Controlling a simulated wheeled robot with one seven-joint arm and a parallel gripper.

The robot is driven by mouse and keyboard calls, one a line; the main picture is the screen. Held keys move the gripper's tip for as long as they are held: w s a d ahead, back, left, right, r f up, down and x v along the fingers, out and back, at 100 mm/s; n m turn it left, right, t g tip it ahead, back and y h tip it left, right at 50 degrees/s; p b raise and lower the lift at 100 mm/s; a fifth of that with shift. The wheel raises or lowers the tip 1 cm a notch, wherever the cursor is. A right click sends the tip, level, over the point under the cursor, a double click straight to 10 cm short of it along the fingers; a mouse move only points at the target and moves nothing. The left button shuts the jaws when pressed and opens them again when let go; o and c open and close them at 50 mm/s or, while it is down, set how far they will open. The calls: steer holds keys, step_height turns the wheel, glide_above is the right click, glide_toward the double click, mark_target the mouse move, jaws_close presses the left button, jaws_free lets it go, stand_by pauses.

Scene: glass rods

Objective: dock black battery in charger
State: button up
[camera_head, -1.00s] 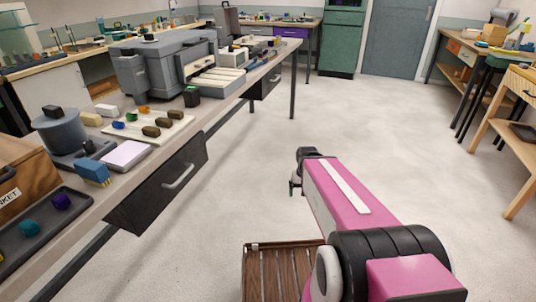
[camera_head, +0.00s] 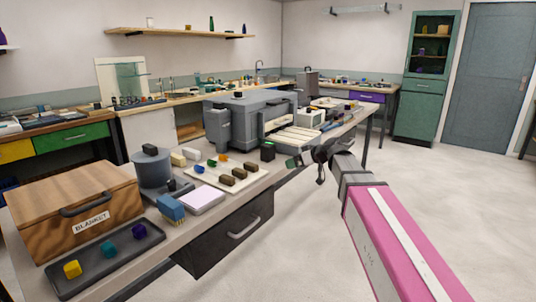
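A small black block with green on its top (camera_head: 267,152) stands on the bench near the front of the big grey machine. Another small dark block (camera_head: 150,149) sits on top of a grey cylinder. I cannot tell which of these, if either, is the black battery or the charger. My gripper (camera_head: 308,159) is at the end of my pink arm, over the bench's right edge, to the right of the black-and-green block and apart from it. Its fingers are small and dark, and their opening is unclear.
A big grey machine (camera_head: 248,118) fills the bench's far part. A pale board (camera_head: 214,186) holds several coloured and brown blocks. A wooden box marked BLANKET (camera_head: 60,215), a dark tray (camera_head: 92,281) and a pale pad (camera_head: 201,200) are nearer. The floor at right is clear.

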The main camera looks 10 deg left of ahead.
steer(key=n+y, duration=0.1)
glide_toward(272, 149)
steer(key=f, duration=0.1)
steer(key=shift+n, duration=0.3)
steer(key=x, duration=1.1)
steer(key=shift+w+a+r, duration=0.2)
steer(key=shift+a, duration=0.05)
steer(key=shift+t+y, duration=0.3)
steer(key=c, duration=1.3)
steer(key=shift+r, duration=0.1)
